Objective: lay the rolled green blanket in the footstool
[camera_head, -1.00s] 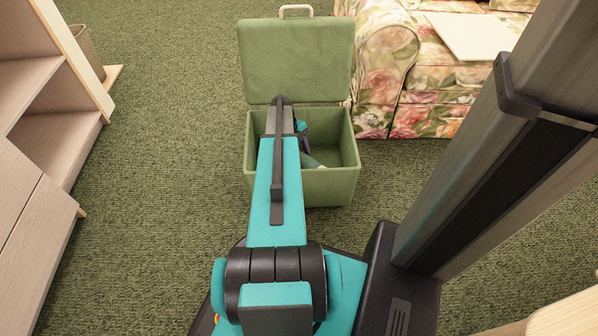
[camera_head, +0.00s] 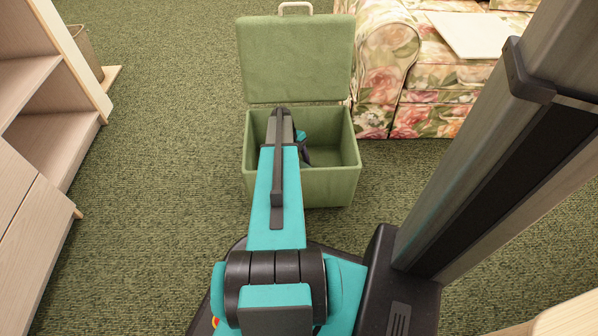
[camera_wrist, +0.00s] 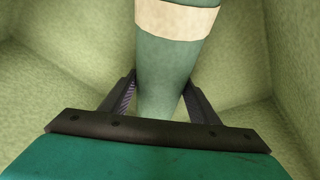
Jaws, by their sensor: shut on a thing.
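The footstool (camera_head: 335,188) is a green box on the carpet, with its lid (camera_head: 297,58) standing open at the back. My arm reaches down into it from the front. In the wrist view, my gripper (camera_wrist: 160,84) is shut on the rolled green blanket (camera_wrist: 168,58), a dark green roll with a cream band, one finger on each side. The green inner walls of the footstool (camera_wrist: 240,52) surround the roll. In the head view the blanket is hidden behind the arm and front wall. Whether it touches the floor of the box I cannot tell.
A floral sofa (camera_head: 388,60) stands right behind the footstool, with a pale flat board (camera_head: 470,36) on its seat. A wooden shelf unit (camera_head: 40,125) is at the left. Carpet between shelf and footstool is clear.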

